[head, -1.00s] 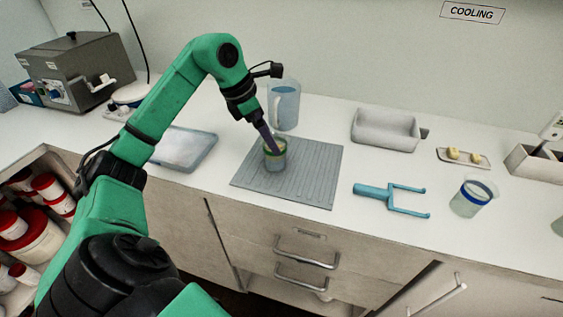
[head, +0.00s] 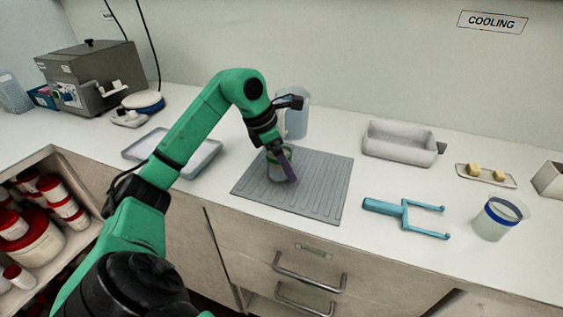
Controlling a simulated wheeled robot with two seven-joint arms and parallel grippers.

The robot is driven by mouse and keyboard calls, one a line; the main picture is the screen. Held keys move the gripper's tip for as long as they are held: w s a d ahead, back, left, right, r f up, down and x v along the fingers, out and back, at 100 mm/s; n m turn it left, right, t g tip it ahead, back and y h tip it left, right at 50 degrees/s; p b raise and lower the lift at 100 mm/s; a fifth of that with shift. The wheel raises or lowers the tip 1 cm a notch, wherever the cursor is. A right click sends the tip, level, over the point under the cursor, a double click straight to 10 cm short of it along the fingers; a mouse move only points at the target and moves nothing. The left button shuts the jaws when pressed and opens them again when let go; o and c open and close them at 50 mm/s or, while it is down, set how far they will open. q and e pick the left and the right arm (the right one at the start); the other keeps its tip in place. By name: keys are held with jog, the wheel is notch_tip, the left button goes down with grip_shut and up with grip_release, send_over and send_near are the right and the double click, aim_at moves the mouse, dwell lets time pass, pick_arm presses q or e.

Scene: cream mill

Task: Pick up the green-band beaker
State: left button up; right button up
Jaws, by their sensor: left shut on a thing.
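The green-band beaker (head: 273,174) stands on the grey ribbed mat (head: 325,187) in the head view, partly hidden behind my gripper. Only its left side and a bit of its green band show. My left gripper (head: 286,168) comes down onto it from above and is shut on it. I cannot see a gap between the beaker's base and the mat. My right gripper is not in view.
A jug (head: 297,116) stands close behind my gripper. A grey tub (head: 398,145) and a shallow tray (head: 180,150) flank the mat.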

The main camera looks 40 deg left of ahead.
pick_arm(q)
jog(key=shift+r, duration=0.15)
notch_tip(320, 180, up, 20)
jog(key=p, duration=0.7)
